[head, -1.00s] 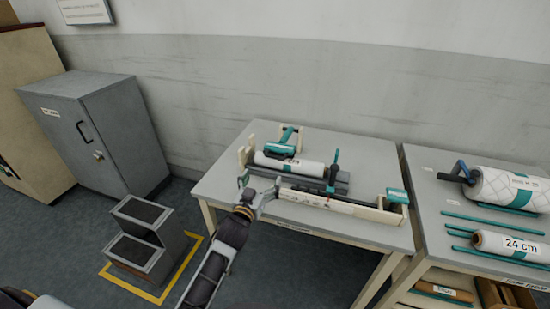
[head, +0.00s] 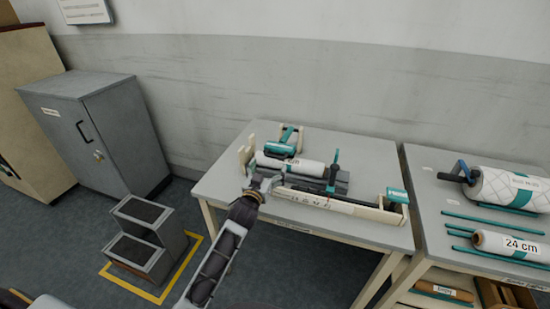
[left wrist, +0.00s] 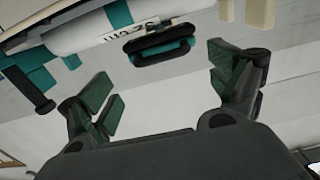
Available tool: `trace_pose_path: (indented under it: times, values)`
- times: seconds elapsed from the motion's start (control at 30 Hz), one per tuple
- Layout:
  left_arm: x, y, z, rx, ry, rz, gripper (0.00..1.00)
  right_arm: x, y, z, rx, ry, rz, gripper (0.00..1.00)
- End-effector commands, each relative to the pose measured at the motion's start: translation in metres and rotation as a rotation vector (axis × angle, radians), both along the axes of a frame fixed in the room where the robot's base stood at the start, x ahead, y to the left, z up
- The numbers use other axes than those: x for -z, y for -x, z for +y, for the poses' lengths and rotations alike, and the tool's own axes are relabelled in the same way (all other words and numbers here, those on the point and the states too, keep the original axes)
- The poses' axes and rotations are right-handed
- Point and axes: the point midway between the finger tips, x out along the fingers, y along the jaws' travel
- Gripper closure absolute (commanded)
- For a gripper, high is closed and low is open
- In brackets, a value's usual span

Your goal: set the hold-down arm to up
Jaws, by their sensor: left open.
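On the left table, a white wadding roll (head: 306,169) with a teal band lies in a cream-ended holder. A teal arm with a dark grip, which looks like the hold-down arm (head: 281,148), reaches forward over the roll's left part and looks lowered. My right gripper is not in view.
An upright teal and black lever (head: 333,172) stands right of the roll. A cream front rail (head: 325,203) ends at a teal block (head: 398,195). The right table (head: 435,200) bears more rolls and teal rods. A step stool (head: 148,238) stands on the floor at left.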

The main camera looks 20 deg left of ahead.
Motion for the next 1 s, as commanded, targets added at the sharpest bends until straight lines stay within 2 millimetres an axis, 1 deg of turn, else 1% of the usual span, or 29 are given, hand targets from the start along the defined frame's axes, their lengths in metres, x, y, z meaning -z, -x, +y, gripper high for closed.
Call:
trace_pose_path:
  times: [0.1, 0.7, 1.0]
  values:
    - [-0.001, -0.01, 0.0, 0.0, -0.001, -0.001, 0.09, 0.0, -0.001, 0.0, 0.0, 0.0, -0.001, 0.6]
    - [0.0, -0.058, -0.002, 0.001, -0.001, -0.001, 0.09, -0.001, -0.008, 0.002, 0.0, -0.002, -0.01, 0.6]
    - [-0.001, -0.073, -0.003, 0.001, -0.001, -0.001, 0.09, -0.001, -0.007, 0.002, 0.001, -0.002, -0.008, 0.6]
